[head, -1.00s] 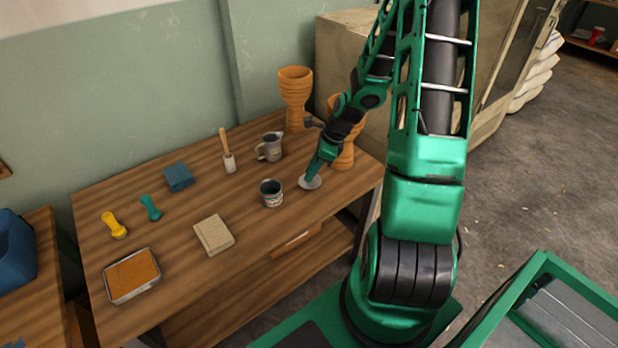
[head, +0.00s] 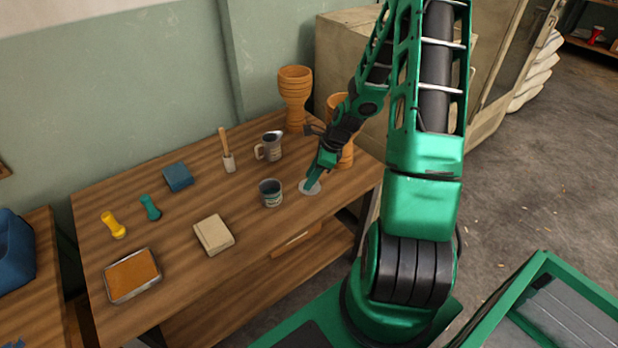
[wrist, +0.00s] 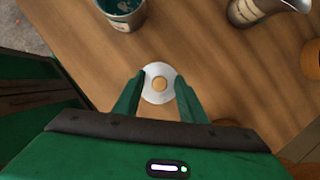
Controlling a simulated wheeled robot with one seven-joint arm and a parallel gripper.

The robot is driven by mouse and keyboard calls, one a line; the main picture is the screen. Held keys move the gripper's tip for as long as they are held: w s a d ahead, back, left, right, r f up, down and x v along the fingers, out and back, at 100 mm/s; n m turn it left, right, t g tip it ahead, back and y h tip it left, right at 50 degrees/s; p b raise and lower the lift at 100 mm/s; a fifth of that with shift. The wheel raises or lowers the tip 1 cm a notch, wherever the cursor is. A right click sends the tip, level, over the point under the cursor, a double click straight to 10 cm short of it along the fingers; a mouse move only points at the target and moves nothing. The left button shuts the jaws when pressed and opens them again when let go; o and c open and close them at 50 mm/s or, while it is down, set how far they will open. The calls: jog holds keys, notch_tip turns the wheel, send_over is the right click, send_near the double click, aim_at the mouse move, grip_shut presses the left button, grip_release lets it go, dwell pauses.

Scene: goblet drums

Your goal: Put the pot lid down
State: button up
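A grey pitcher (head: 270,146) and two goblet drums (head: 295,97) stand behind. A beige block (head: 214,235) lies farther left. Bare table (head: 270,232) lies in front of the mug, up to the front edge.

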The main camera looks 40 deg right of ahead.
jog(key=v, duration=1.2)
jog(key=s+a+r+n+g+h, duration=0.1)
jog(key=s+a+r+n, duration=0.1)
jog(key=s+r+n, duration=0.3)
jog(key=s+a+r+n+g+h, duration=0.1)
jog(key=s+a+r+n, duration=0.1)
jog(key=s+r+n, duration=0.3)
jog(key=s+a+r+n+g+h, duration=0.1)
jog(key=s+a+r+n, duration=0.2)
jog(key=s+n, duration=0.7)
jog(key=s+r, duration=0.2)
jog(key=s, duration=0.3)
jog(key=shift+r, duration=0.1)
